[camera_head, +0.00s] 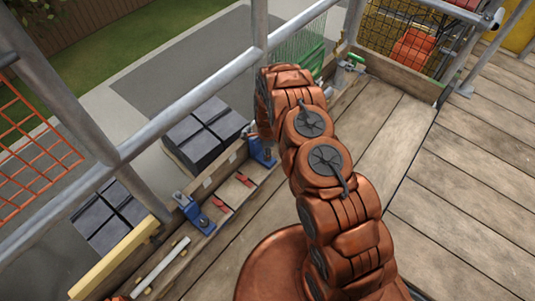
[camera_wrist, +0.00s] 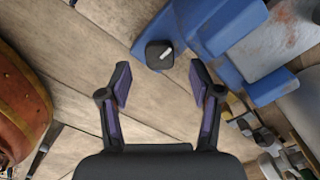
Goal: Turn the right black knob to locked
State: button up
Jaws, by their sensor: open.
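A black knob (camera_wrist: 160,54) with a white mark on its top shows in the wrist view, beside a blue clamp body (camera_wrist: 225,45). The white mark runs slantwise across the knob. My gripper (camera_wrist: 157,85) is open, with its two dark fingers spread on either side below the knob. The knob lies just beyond the fingertips, between their lines, and I see no contact. In the head view two blue clamps stand along the toe board: a right one (camera_head: 262,152) beside my arm and a left one (camera_head: 195,213). My gripper is hidden behind my arm there.
Metal guard rails (camera_head: 190,95) run along the left of the wooden deck (camera_head: 465,190). Stacks of dark tiles (camera_head: 203,130) lie beyond the toe board. Small red pieces (camera_head: 220,205) lie between the clamps. A wire cage (camera_head: 405,35) stands at the back right. The right deck is clear.

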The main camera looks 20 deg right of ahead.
notch_tip(320, 180, up, 9)
dwell(0.5)
dwell(0.5)
jog(key=s+a+r+n+p, duration=0.1)
jog(key=s+r+n+p, duration=0.3)
jog(key=r, duration=1.1)
jog(key=s+r+n+p, duration=0.3)
jog(key=s+r+p, duration=0.3)
jog(key=r, duration=0.9)
jog(key=s+a+r+n+p, duration=0.1)
jog(key=s+r+n+p, duration=0.3)
jog(key=r, duration=1)
jog(key=s+d+r+n+g+p, duration=0.1)
jog(key=s+r+n+p, duration=0.8)
jog(key=s+r, duration=1.7)
jog(key=s+d+p, duration=0.1)
jog(key=s+p, duration=0.2)
jog(key=p, duration=0.3)
jog(key=shift+r+g, duration=0.3)
jog(key=shift+g, duration=0.1)
jog(key=shift+s+d, duration=0.1)
